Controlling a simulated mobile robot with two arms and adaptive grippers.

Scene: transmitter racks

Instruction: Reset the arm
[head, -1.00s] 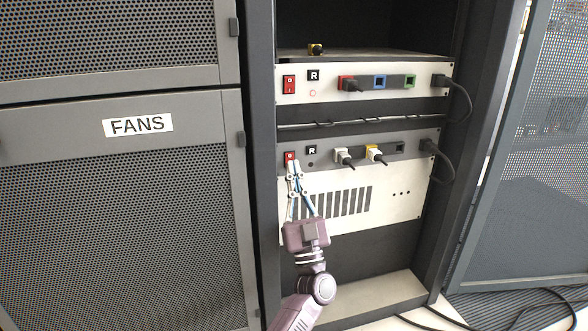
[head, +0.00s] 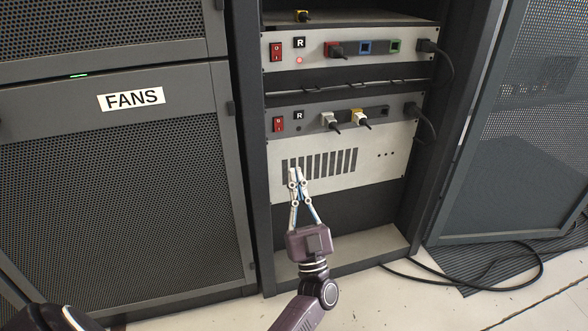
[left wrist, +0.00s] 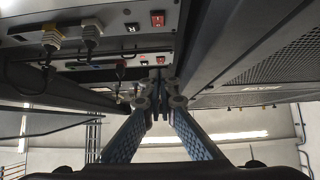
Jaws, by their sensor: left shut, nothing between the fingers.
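My left gripper (head: 298,178) is in front of the vent slots of the lower white rack unit (head: 375,170) in the head view. Its fingertips are together and hold nothing. In the left wrist view its fingers (left wrist: 160,90) also meet, with rack units above them. The lower unit's red rocker switch (head: 278,125) is above the fingertips and apart from them. The upper unit has another red switch (head: 276,52) and a lit red ring light (head: 299,60). My right gripper is not in view.
Black cables hang at the right of both units. The mesh FANS door (head: 130,180) is on the left. An open mesh door (head: 505,170) stands right. Cables (head: 480,285) lie on the floor.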

